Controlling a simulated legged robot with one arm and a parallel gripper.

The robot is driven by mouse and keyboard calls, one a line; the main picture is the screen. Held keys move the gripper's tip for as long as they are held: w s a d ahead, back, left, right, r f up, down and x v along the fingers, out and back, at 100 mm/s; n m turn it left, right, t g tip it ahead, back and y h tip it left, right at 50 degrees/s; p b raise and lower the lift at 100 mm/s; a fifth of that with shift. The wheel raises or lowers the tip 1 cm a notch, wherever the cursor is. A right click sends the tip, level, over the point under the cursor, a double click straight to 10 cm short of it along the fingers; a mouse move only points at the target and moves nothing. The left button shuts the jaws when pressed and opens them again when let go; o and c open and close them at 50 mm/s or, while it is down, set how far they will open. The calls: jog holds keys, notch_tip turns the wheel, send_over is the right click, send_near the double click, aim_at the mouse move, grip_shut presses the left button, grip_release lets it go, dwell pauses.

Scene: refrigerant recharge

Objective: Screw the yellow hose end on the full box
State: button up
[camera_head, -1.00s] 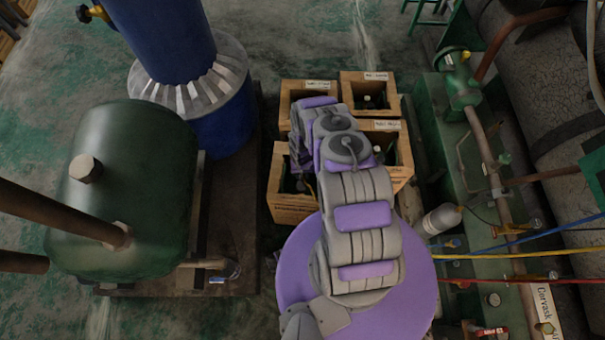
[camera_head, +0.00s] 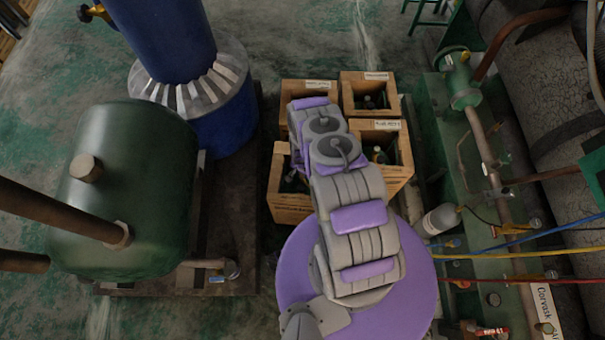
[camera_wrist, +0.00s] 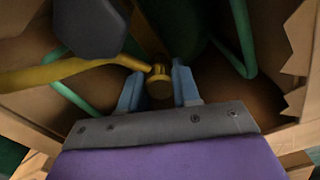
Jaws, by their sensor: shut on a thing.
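In the wrist view my gripper (camera_wrist: 158,78) has its two blue fingers shut on the yellow hose end (camera_wrist: 160,90), a brass-coloured fitting. The yellow hose (camera_wrist: 62,72) runs to it from the left. The fingers are inside a wooden box (camera_wrist: 292,62), near a dark green body and curved green bars. I cannot tell whether the fitting touches a valve. In the head view my arm hides the gripper above the wooden crates. The front right box (camera_head: 398,173) holds a bottle; the labels are too small to read. The yellow hose (camera_head: 535,254) also shows at right.
Two more boxes stand behind, left (camera_head: 289,92) and right (camera_head: 388,106), with another at front left (camera_head: 290,208). A green tank (camera_head: 122,190) and blue column stand left. Green pipework, a grey cylinder (camera_head: 441,219), blue and red hoses fill the right. A grey block (camera_wrist: 90,27) hangs close in the wrist view.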

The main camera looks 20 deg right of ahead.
jog(key=shift+s+f+m, duration=0.1)
jog(key=shift+s+m, duration=0.05)
jog(key=shift+m, duration=1.15)
jog(key=o, duration=0.6)
jog(key=shift+m, duration=0.3)
jog(key=o, duration=0.5)
notch_tip(320, 180, up, 17)
jog(key=p, duration=0.6)
